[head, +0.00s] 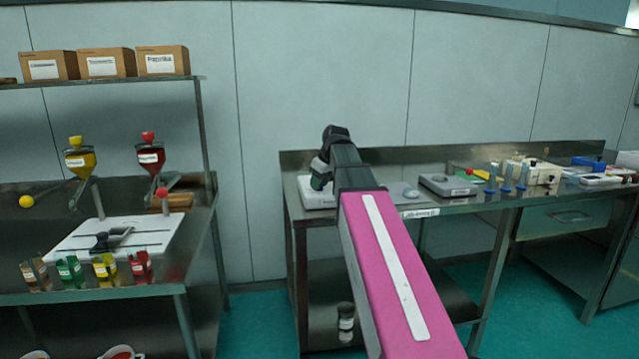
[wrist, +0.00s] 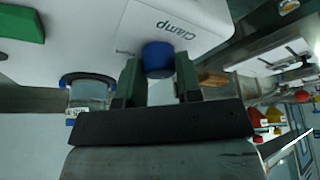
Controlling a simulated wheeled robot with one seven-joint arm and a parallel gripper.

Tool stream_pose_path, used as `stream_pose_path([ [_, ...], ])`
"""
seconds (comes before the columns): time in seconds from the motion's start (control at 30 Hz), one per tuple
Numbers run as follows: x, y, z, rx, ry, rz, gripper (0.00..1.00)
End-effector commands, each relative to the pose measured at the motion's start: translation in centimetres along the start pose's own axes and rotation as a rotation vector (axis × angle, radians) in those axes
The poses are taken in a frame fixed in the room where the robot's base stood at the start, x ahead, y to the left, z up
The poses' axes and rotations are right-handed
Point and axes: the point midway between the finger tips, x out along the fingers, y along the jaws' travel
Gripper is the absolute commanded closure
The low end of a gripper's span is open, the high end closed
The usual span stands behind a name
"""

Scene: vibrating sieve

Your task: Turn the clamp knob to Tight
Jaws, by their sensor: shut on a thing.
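In the wrist view, a blue clamp knob (wrist: 158,56) sticks out from the face of a white housing (wrist: 215,18) printed "Clamp". The two dark fingers of my gripper (wrist: 158,66) stand on either side of the knob and are shut on it. Smaller print beside the knob is too small to read, so the knob's setting cannot be told. In the head view, the white base (head: 316,198) stands at the left end of the right bench, and my arm hides the knob and most of my gripper.
A clear jar with a blue rim (wrist: 88,92) is close to the left finger in the wrist view. A green piece (wrist: 20,23) is at upper left. In the head view, a grey device (head: 447,186) and several small items lie further right on the bench. Shelves with spice dispensers (head: 150,158) stand left.

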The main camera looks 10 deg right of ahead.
Motion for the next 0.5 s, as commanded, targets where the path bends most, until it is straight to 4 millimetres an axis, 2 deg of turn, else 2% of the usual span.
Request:
stream_pose_path([
  [0.5,0.02,-0.27,-0.04,0.41,0.0,0.17,0.91],
])
